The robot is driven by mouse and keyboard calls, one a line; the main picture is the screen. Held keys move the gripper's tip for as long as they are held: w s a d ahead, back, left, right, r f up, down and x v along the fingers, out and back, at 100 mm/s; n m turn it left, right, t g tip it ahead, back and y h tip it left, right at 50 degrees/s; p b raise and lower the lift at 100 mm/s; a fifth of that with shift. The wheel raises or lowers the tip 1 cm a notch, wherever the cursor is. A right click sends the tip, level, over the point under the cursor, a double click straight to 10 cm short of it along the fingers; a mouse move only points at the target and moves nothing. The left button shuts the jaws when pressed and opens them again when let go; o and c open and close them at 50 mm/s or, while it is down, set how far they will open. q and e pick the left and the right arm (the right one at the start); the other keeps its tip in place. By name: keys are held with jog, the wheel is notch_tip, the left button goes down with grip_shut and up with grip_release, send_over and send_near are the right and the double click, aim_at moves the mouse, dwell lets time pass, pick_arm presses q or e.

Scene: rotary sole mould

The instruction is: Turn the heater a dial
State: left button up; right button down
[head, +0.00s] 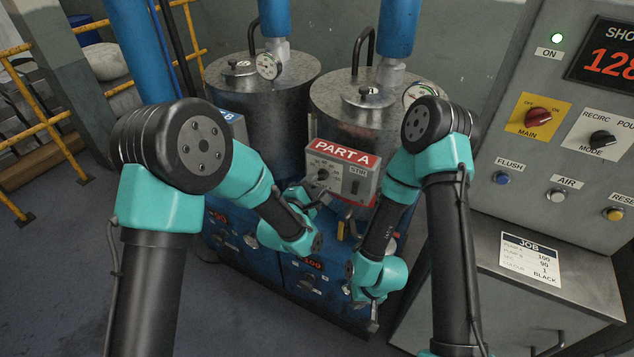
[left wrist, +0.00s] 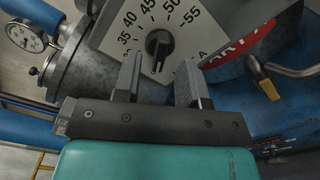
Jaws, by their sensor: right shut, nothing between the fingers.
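The heater A dial is a black knob (left wrist: 158,45) on a pale scale plate with numbers up to 55, seen in the left wrist view. It sits on the grey PART A box (head: 350,190), where the knob also shows in the head view (head: 322,174). My left gripper (left wrist: 160,72) is open, its two fingers pointing at the knob, one on either side of it below; I cannot tell whether they touch it. In the head view my left gripper (head: 312,196) is at the box's lower left. My right gripper (head: 373,316) is low in front of the blue cabinet, shut and empty.
Two metal tanks (head: 262,105) with gauges and blue pipes stand behind the box. A blue cabinet (head: 300,275) with knobs and displays is below. A grey control panel (head: 560,180) stands at right. Yellow railings (head: 40,120) are at left.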

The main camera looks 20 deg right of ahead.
pick_arm(q)
jog(key=shift+x, duration=0.85)
grip_shut()
